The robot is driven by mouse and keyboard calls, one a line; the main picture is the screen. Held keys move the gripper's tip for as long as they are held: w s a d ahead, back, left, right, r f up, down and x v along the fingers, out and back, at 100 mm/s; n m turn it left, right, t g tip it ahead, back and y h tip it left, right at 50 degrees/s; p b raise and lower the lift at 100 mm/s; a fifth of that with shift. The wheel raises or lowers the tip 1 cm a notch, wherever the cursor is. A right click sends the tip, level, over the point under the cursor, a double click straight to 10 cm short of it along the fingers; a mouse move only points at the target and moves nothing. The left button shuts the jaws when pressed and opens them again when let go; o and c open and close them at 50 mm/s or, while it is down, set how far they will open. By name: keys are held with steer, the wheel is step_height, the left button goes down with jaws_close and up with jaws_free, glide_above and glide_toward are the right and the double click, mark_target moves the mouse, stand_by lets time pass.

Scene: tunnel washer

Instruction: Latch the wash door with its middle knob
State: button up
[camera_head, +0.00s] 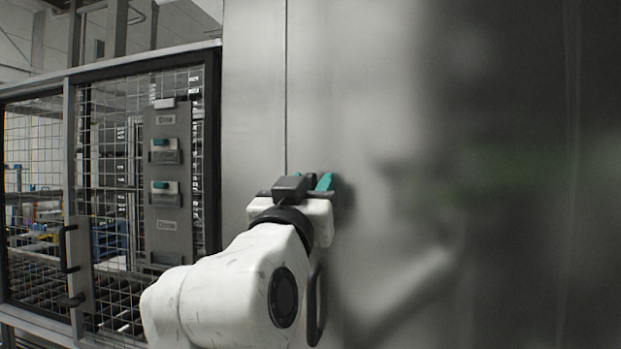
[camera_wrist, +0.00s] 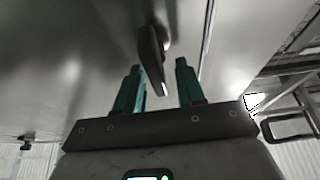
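The wash door is a large smooth grey metal panel (camera_head: 400,120) that fills the right half of the head view; a thin vertical seam runs near its left side. In the wrist view a dark elongated knob (camera_wrist: 152,58) stands out from the metal surface (camera_wrist: 80,45). My gripper (camera_wrist: 158,67) has its two teal fingers apart, one on each side of the knob's near end. The knob is nearer the left finger; I cannot tell if they touch. In the head view my gripper (camera_head: 312,181) is at the panel near the seam, and my wrist hides the knob.
A black bar handle (camera_head: 316,303) is on the panel below my gripper, partly behind my arm. A mesh cage (camera_head: 110,130) with a grey switch plate (camera_head: 167,180) and black handle (camera_head: 67,249) stands at left. A small dark fitting (camera_wrist: 25,138) shows at lower left in the wrist view.

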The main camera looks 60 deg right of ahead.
steer(key=shift+d, duration=0.2)
jaws_close()
stand_by(0.3)
